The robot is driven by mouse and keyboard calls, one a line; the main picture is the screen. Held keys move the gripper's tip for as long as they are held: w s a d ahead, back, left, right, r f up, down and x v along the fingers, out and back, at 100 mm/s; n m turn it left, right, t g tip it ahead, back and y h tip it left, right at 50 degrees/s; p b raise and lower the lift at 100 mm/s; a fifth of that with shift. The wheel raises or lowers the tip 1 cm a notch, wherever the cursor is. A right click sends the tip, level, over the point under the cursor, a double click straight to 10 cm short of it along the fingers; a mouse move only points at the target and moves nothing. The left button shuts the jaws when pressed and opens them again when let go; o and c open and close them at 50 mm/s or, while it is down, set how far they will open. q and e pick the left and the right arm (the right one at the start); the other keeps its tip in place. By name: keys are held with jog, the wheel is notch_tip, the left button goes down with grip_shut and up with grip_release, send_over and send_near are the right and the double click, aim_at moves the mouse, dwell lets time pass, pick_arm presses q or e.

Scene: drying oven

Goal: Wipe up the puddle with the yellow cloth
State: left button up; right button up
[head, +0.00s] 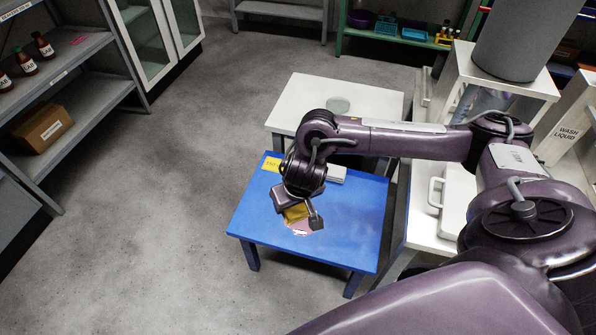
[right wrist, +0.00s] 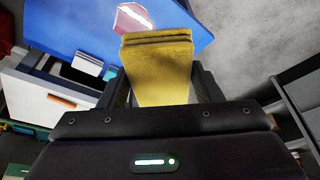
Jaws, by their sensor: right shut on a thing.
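The yellow cloth (right wrist: 158,75) is a folded pad held between the fingers of my right gripper (right wrist: 160,90). In the head view the cloth (head: 296,213) shows under my right gripper (head: 298,205), over the blue table. The puddle (head: 302,229) is a pinkish patch on the blue table, just in front of the cloth and partly hidden by the gripper. In the right wrist view the puddle (right wrist: 134,18) lies beyond the cloth's far edge. I cannot tell whether the cloth touches the table. My left gripper is not in view.
The blue table (head: 255,222) also bears a yellow label (head: 271,164) and a small white object (head: 336,173). A white table (head: 300,100) with a round grey-green dish (head: 338,105) stands behind. Shelves (head: 85,95) stand at left. The floor on the left is clear.

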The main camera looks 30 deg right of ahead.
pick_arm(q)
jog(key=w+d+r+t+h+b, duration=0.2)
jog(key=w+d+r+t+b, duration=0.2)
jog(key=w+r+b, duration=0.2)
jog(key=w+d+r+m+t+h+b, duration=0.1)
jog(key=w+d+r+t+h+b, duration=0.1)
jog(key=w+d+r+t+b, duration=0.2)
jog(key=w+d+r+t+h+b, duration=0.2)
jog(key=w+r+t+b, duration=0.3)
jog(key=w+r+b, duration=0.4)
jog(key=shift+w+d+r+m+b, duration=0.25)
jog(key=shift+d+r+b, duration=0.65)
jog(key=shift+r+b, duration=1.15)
pick_arm(e)
jog(key=w+d+f, duration=0.2)
jog(key=d+f, duration=0.1)
jog(key=f, duration=0.4)
jog(key=w+d+f+m, duration=0.1)
jog(key=w+d+f, duration=0.2)
jog(key=f, duration=0.4)
jog(key=w+d+f+m, duration=0.1)
jog(key=w+d+f, duration=0.1)
jog(key=f, duration=0.5)
jog(key=shift+w+d+h, duration=0.3)
jog(key=shift+w+d, duration=0.1)
jog(key=shift+w, duration=0.15)
